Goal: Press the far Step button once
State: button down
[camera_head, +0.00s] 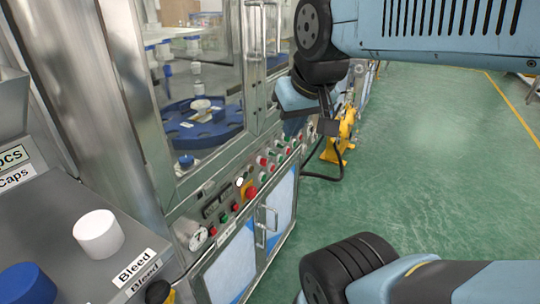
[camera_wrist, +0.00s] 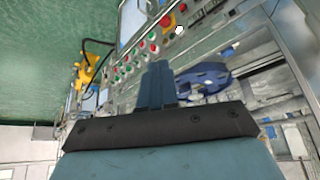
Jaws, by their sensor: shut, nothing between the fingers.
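The control panel (camera_head: 228,208) runs along the front of the machine, with a row of red, green and white buttons (camera_head: 271,167) going away from me. Their labels are too small to read, so I cannot tell which is the far Step button. My gripper (camera_head: 292,132) is shut and empty, near the far part of this row, and it hides some of the panel there. In the wrist view my closed fingers (camera_wrist: 158,68) point toward the panel. Small green and red buttons (camera_wrist: 127,68) show to their left. I cannot tell whether the fingers touch anything.
A red emergency stop on yellow (camera_head: 250,193) sits mid-panel. Cabinet door handles (camera_head: 268,228) stick out below. A blue turntable (camera_head: 200,125) is behind glass. A yellow stand (camera_head: 340,135) with a black cable is beyond. White and blue caps (camera_head: 98,233) sit near left.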

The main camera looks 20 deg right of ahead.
aim_at(280, 159)
jog(key=w+d+f+m+t+h, duration=0.1)
jog(key=w+d+f+m, duration=0.1)
jog(key=w+d+f, duration=0.45)
jog(key=w+d+f+m+h, duration=0.1)
jog(key=w+d+f+m, duration=0.15)
jog(key=w, duration=0.65)
jog(key=w+d+f+m+t, duration=0.1)
jog(key=w+d+f+m, duration=0.1)
jog(key=w+d+f, duration=0.4)
jog(key=w+d+f+m+t+y, duration=0.1)
jog(key=w+d+f+m, duration=0.1)
jog(key=f, duration=0.5)
jog(key=w+d+f+m+t+y, duration=0.1)
jog(key=w+d+f+m, duration=0.2)
jog(key=f, duration=0.5)
jog(key=w+d+f+m+t, duration=0.2)
jog(key=d+f+m, duration=0.2)
jog(key=f, duration=0.4)
jog(key=shift+w+d+f+y, duration=0.2)
jog(key=shift+d+y, duration=0.2)
jog(key=shift+m, duration=0.25)
jog(key=shift+w+a, duration=0.1)
jog(key=w+a, duration=0.5)
jog(key=w, duration=0.1)
jog(key=shift+w, duration=0.4)
